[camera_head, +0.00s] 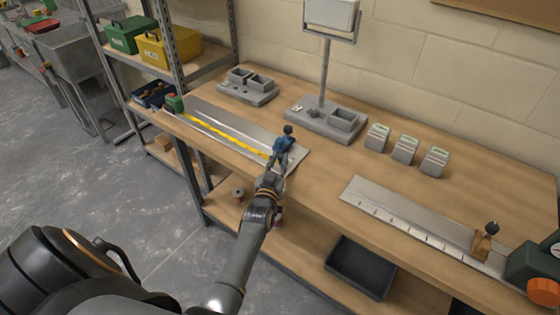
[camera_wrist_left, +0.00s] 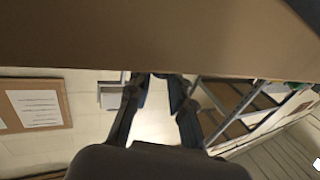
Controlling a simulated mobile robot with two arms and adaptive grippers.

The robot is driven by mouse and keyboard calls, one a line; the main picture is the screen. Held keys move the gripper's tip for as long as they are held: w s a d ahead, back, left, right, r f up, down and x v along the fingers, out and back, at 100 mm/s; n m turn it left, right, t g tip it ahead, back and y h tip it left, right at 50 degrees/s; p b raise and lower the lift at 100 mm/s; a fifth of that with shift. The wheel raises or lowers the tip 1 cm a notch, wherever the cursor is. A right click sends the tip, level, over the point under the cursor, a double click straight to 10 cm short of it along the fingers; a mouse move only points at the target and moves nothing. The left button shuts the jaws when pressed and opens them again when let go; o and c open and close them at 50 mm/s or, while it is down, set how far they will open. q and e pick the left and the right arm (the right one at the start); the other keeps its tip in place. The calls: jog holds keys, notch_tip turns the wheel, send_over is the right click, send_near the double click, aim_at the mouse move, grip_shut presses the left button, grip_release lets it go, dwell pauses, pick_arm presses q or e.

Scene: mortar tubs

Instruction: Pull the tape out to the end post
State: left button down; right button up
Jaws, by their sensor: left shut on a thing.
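The yellow tape (camera_head: 228,136) lies out along a grey metal strip (camera_head: 226,121) on the workbench, running from a green tape case (camera_head: 174,103) at the strip's left end to my left gripper (camera_head: 278,158). My left gripper is shut at the tape's near right end; the fingers hide the exact grip. A small post with a black knob (camera_head: 288,129) stands right at the fingertips, near the strip's right end. I cannot tell whether the tape touches it. The left wrist view shows the two fingers (camera_wrist_left: 160,92) but no tape. My right gripper is not in view.
Grey trays (camera_head: 247,86) and a stand with a box (camera_head: 326,121) stand behind the strip. Three small grey blocks (camera_head: 405,150) are to the right. A white ruler plate (camera_head: 410,219) with a wooden knobbed stop (camera_head: 484,245) lies at the front right.

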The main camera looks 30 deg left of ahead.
pick_arm(q)
jog(key=shift+f, duration=0.1)
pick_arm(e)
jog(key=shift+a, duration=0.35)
pick_arm(q)
jog(key=c, duration=1.4)
grip_release()
jog(key=shift+c, duration=0.2)
jog(key=shift+s, duration=0.1)
jog(key=v, duration=1.2)
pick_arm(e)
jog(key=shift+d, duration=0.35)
